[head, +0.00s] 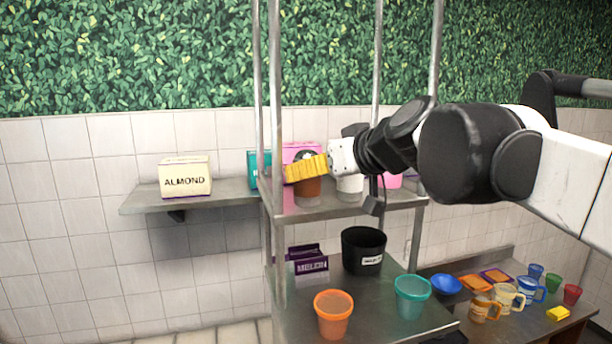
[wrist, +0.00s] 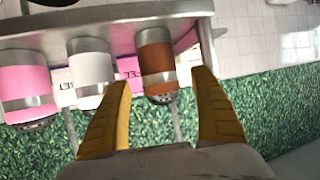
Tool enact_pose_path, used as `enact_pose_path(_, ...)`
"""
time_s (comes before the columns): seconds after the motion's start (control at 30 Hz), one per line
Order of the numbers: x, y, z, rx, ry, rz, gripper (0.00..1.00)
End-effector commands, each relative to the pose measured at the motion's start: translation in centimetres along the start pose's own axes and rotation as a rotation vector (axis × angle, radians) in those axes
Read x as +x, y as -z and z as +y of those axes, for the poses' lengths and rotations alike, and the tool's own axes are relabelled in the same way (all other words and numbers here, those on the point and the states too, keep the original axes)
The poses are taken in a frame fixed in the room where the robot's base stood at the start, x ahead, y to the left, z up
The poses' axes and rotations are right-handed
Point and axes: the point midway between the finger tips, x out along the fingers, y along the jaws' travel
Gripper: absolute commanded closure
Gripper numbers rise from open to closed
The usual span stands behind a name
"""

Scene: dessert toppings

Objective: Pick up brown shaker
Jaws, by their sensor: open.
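The brown shaker (head: 307,191) stands upright on the upper metal shelf in the head view, partly hidden behind my gripper (head: 304,168). In the wrist view, which is turned upside down, the brown shaker (wrist: 157,63) has a metal base and a perforated metal top. My gripper (wrist: 163,112) is open there, with its two yellow fingers apart. The shaker lies ahead of the fingertips, between their lines, and the jaws look empty. A white shaker (wrist: 91,72) is beside it, close to one finger, and a pink shaker (wrist: 27,85) is farther left.
The upper shelf (head: 335,206) has metal posts (head: 275,120) near my arm. Boxes stand behind the shakers, and an almond box (head: 185,178) sits on the left shelf. Below are a black bucket (head: 363,250), an orange cup (head: 333,314) and a teal cup (head: 412,297).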

Motion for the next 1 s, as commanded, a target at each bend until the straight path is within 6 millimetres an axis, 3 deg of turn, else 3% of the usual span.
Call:
enact_pose_path(0.23,3.5,-0.2,0.1,0.000,0.001,-0.001,0.26)
enact_pose_path(0.5,3.9,-0.4,0.1,0.001,0.000,0.000,0.26)
enact_pose_path(0.57,3.9,-0.4,0.1,0.001,0.000,-0.001,0.40)
enact_pose_path(0.7,3.9,-0.4,0.1,0.001,0.000,-0.001,0.83)
enact_pose_path(1.0,3.9,-0.4,0.1,0.000,0.001,-0.001,0.87)
